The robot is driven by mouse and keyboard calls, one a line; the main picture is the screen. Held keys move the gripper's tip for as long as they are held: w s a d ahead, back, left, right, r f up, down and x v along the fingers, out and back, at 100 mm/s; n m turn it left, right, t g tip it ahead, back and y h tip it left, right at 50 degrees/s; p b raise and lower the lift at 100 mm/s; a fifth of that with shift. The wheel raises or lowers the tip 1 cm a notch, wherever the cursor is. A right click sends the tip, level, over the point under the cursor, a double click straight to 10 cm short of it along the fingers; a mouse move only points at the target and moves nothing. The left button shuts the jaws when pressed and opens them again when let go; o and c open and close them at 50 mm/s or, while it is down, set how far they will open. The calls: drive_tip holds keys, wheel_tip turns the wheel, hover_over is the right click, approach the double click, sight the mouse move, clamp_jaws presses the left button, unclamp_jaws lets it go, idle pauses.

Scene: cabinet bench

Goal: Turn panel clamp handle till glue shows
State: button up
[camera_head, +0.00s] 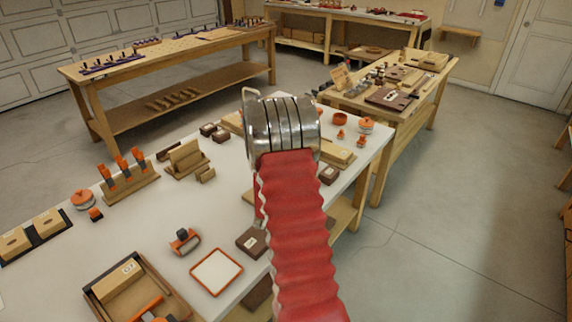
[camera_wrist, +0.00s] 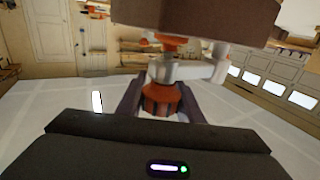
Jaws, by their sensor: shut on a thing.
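In the wrist view, my gripper (camera_wrist: 160,92) has its two dark fingers on either side of an orange, ribbed clamp handle (camera_wrist: 162,102) and is shut on it. Above the handle is a light grey clamp body (camera_wrist: 205,70) with a bar reaching right, and a small orange part (camera_wrist: 168,43) above that. A brown block or panel (camera_wrist: 195,14) crosses the top of the wrist view, close over the clamp. I see no glue along its visible edge. In the head view, my own red-sleeved arm hides the gripper and the clamp.
The white bench top (camera_head: 150,235) holds a rack of orange-handled clamps (camera_head: 125,170), a wooden tray (camera_head: 133,290), an orange-rimmed white tray (camera_head: 216,271) and several blocks. A side bench (camera_head: 395,80) stands behind right. Open floor (camera_head: 450,210) lies to the right.

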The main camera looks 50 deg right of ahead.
drive_tip(key=shift+w, duration=0.1)
drive_tip(key=o, duration=1.1)
drive_tip(key=shift+c, duration=0.2)
drive_tip(key=shift+a, duration=0.1)
drive_tip(key=v, duration=1.3)
drive_tip(key=shift+s+a, duration=0.25)
drive_tip(key=shift+a, duration=0.05)
